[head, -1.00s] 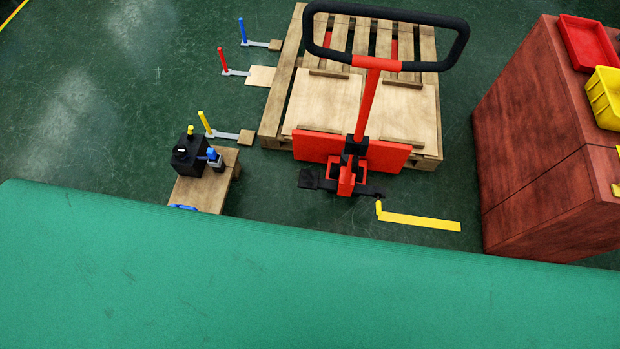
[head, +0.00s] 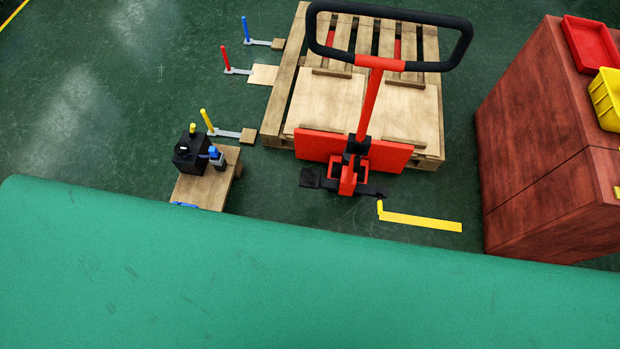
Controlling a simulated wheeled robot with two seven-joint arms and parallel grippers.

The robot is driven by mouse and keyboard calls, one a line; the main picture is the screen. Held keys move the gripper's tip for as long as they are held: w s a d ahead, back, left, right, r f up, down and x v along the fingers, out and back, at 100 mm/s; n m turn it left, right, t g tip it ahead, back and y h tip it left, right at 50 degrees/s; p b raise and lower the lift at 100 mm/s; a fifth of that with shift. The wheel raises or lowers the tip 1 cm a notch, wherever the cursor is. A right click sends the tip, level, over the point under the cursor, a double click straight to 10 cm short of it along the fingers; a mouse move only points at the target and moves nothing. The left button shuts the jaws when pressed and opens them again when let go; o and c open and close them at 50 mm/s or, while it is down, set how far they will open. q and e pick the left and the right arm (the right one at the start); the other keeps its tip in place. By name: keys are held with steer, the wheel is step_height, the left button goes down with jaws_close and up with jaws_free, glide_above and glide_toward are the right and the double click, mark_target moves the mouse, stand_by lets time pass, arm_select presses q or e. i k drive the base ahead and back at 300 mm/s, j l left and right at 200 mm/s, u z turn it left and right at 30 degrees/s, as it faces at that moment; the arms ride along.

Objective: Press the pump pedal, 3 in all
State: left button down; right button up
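A red pallet jack (head: 348,177) stands at the near side of a wooden pallet (head: 430,110). Its tall red handle (head: 369,105) ends in a black loop grip (head: 400,14). A flat black pedal (head: 310,178) sticks out low at the left of the jack's base. A smaller dark lever (head: 372,192) sticks out at the right. I cannot tell from this view whether the pedal is pressed down. Neither of my grippers is in view.
A green conveyor belt (head: 300,290) fills the foreground, between me and the jack. A small wooden stand (head: 207,185) with a black box (head: 190,154) is at left. A red-brown cabinet (head: 540,150) stands right. A yellow floor strip (head: 425,222) lies near the jack.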

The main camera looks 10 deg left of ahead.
mark_target(310, 177)
steer(key=i+l+u, duration=0.15)
steer(key=l+u, duration=0.65)
steer(key=l, duration=0.2)
steer(key=l+u, duration=0.4)
steer(key=l, duration=0.15)
